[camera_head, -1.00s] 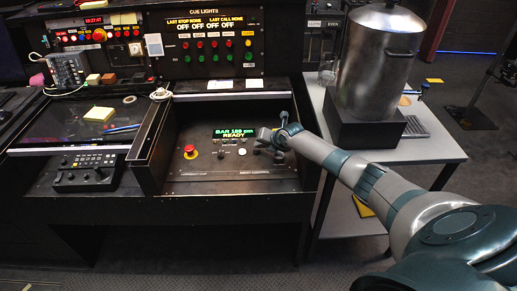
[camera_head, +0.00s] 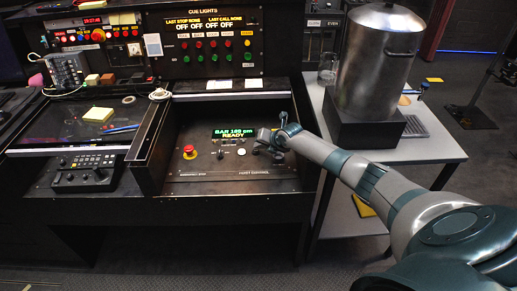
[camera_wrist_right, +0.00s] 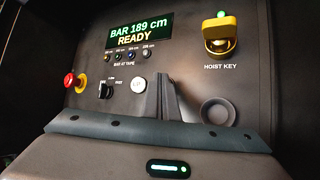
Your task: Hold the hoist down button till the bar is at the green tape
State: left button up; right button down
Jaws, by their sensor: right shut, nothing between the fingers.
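The hoist panel's display (camera_wrist_right: 138,33) reads "BAR 189 cm READY" in the right wrist view; it also shows in the head view (camera_head: 233,132). A pale lit button (camera_wrist_right: 138,86) and a dark round button with a thick collar (camera_wrist_right: 218,112) sit on the panel; I cannot read their labels. My right gripper (camera_wrist_right: 166,78) is shut and empty, its fingers pointing at the panel between these two buttons. In the head view the right gripper (camera_head: 264,138) is over the panel's right part. Whether it touches the panel is unclear. The bar and green tape are not seen. My left gripper is not in view.
A red emergency stop (camera_wrist_right: 71,80), a black selector knob (camera_wrist_right: 104,91) and a yellow hoist key (camera_wrist_right: 220,37) with a green light surround the fingers. A large metal pot (camera_head: 378,70) stands on the side table (camera_head: 430,150) near my right arm.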

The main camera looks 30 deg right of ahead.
aim_at(256, 153)
jog(key=shift+d+f+p, duration=0.15)
jog(key=shift+f+p, duration=0.2)
jog(key=shift+p, duration=0.05)
jog(key=shift+w+a+r+p, duration=0.1)
jog(key=shift+a+r+p, duration=0.15)
jog(key=shift+r, duration=0.35)
jog(key=shift+w+a+r+p, duration=0.1)
jog(key=shift+a+r+p, duration=0.15)
jog(key=shift+r, duration=0.4)
jog(key=shift+w+a+r+p, duration=0.1)
jog(key=shift+a+r+p, duration=0.15)
jog(key=shift+r, duration=0.35)
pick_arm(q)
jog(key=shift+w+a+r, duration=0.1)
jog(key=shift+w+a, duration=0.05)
pick_arm(e)
jog(key=shift+r, duration=0.15)
pick_arm(q)
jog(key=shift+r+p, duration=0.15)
jog(key=shift+p, duration=0.15)
pick_arm(e)
jog(key=shift+r, duration=0.15)
dwell(0.4)
